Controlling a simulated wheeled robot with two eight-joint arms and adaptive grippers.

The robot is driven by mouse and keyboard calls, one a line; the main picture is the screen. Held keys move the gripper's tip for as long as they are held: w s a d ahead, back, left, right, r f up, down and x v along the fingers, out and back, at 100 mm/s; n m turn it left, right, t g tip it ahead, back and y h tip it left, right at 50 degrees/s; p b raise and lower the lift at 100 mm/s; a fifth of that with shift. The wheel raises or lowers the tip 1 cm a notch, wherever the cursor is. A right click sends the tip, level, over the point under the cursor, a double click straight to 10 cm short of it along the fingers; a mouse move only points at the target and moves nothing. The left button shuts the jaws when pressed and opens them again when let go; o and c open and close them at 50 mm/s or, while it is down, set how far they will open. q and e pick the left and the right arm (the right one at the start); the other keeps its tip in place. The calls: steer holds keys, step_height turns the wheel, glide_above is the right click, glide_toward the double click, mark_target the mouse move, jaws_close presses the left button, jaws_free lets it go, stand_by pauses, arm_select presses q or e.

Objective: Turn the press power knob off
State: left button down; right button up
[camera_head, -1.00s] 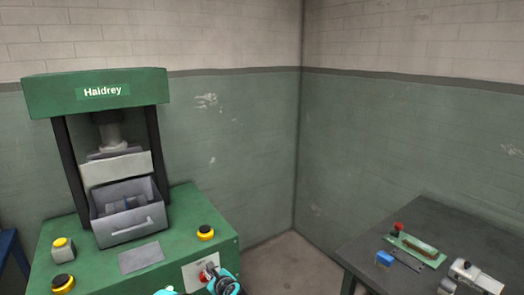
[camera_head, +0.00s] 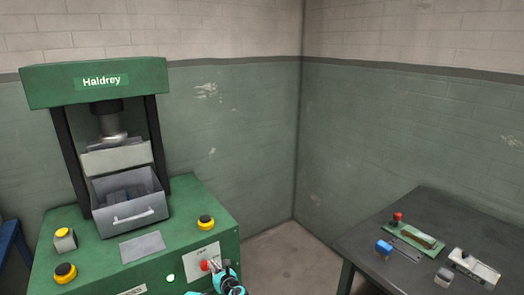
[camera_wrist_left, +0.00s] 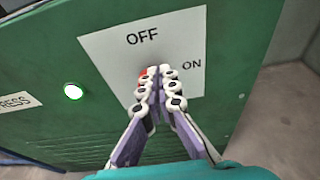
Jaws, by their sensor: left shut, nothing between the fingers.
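The green press (camera_head: 190,230) stands at the left of the head view. Its red power knob (camera_head: 205,265) sits on a white plate (camera_head: 203,252) on the front face. In the left wrist view the plate (camera_wrist_left: 110,45) reads OFF at the top and ON at the right. Only a bit of the red knob (camera_wrist_left: 146,72) shows there, behind my fingertips; its pointing direction is hidden. My left gripper (camera_head: 217,266) is shut and empty, its fingertips (camera_wrist_left: 156,78) at the knob. I cannot tell whether they touch it. My right gripper is not in view.
A lit round lamp (camera_wrist_left: 72,91) is left of the plate. Yellow-and-black buttons (camera_head: 206,222) stand on the press top. A grey drawer (camera_head: 128,205) sits under the ram. A dark table (camera_head: 440,220) with small parts is at the right, with bare floor between.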

arm_select(q)
steer(key=shift+w+a, duration=0.5)
steer(key=shift+w, duration=0.3)
steer(key=shift+s+f, duration=0.1)
steer(key=shift+s+a, duration=0.1)
steer(key=shift+a, duration=0.15)
steer(key=shift+s+a, duration=0.35)
steer(key=shift+a, duration=0.15)
steer(key=shift+s+a, duration=0.25)
steer(key=shift+a, duration=0.1)
steer(key=shift+s+a, duration=0.1)
stand_by(0.5)
steer(key=s+d, duration=0.3)
steer(key=s, duration=0.2)
steer(key=shift+r, duration=0.35)
